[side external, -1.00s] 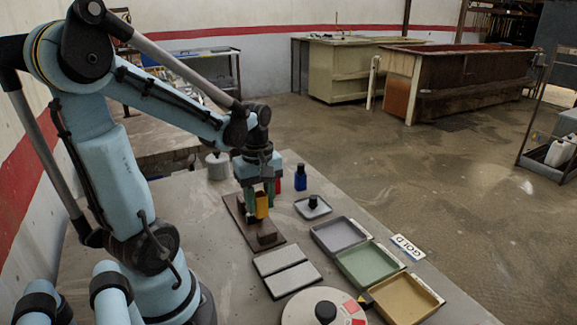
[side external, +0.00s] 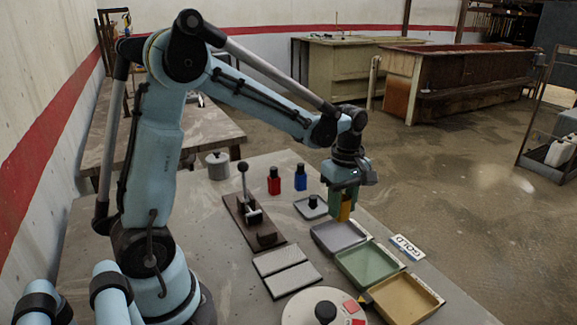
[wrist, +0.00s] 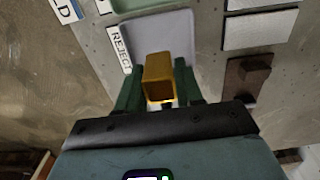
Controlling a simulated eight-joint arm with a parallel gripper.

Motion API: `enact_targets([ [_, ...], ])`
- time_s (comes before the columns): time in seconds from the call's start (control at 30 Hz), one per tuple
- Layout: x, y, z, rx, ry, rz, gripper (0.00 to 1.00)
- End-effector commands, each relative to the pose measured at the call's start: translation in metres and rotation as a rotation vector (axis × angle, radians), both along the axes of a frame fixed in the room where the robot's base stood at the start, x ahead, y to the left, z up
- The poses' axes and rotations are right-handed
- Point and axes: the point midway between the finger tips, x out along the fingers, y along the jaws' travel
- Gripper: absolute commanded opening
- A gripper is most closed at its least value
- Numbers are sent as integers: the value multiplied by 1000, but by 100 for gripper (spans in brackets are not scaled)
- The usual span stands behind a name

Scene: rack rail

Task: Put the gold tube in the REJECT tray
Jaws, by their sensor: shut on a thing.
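My gripper (side external: 343,209) is shut on the gold tube (side external: 345,208) and holds it upright over the far end of the grey tray (side external: 338,235). In the wrist view the gold tube (wrist: 158,76) sits between the green fingers of my gripper (wrist: 159,88). The grey tray (wrist: 172,24) lies beyond it there, with a label reading REJECT (wrist: 119,48) at its side. The tray looks empty where it shows. The tube appears above the tray, not touching its floor.
A green tray (side external: 368,263) and a gold-coloured tray (side external: 404,298) stand nearer the camera. A GOLD sign (side external: 407,248) lies beside them.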

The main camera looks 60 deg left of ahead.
Motion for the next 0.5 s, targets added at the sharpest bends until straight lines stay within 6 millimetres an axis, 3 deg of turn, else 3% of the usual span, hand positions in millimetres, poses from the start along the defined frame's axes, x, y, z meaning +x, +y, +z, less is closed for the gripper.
enact_targets([
  [0.5,0,1,-44,0,0,0,14],
])
